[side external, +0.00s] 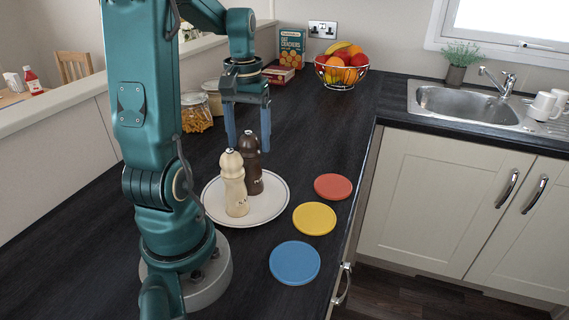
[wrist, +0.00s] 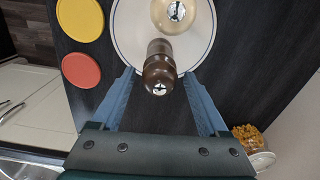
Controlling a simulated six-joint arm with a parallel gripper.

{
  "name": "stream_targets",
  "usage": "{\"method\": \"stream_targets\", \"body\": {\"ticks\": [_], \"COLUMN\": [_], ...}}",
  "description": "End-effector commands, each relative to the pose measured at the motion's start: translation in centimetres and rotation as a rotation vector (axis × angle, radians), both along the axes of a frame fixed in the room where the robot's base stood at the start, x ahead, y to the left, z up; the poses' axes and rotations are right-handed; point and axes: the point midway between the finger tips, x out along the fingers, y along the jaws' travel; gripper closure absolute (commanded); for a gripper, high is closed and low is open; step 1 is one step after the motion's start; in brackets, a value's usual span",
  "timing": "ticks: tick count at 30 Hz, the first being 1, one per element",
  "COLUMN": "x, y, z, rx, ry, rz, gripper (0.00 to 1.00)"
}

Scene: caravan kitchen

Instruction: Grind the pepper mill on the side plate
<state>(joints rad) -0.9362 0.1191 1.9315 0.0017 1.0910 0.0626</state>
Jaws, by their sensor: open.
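A dark brown mill (side external: 251,172) and a cream mill (side external: 234,185) stand upright on the white side plate (side external: 277,203), close together. The letters on them are too small to read; the dark one looks like the pepper mill. My gripper (side external: 247,143) is open and points down over the dark mill, its fingertips on either side of the mill's head. In the wrist view the dark mill's head (wrist: 159,69) lies between the spread fingers, with a gap on both sides. The cream mill's top (wrist: 174,12) is just beyond it, partly cut off by the frame's edge.
Red (side external: 333,187), yellow (side external: 314,218) and blue (side external: 295,262) discs lie right of the plate along the counter's front edge. A pasta jar (side external: 196,116), a cracker box (side external: 291,47) and a fruit bowl (side external: 341,72) stand behind. Dark counter between plate and bowl is clear.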

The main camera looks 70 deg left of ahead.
Motion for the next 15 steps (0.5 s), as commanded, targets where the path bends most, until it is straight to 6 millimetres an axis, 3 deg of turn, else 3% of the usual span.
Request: {"method": "stream_targets", "body": {"ticks": [1,6,7,15], "x": [0.00,0.01,0.01,0.01], "y": [0.00,0.01,0.01,0.01], "z": [0.01,0.03,0.03,-0.01], "rx": [0.000,0.000,0.000,0.000], "ry": [0.000,0.000,0.000,0.000], "rz": [0.000,0.000,0.000,0.003], "gripper": [0.22,0.88,0.92,0.92]}}
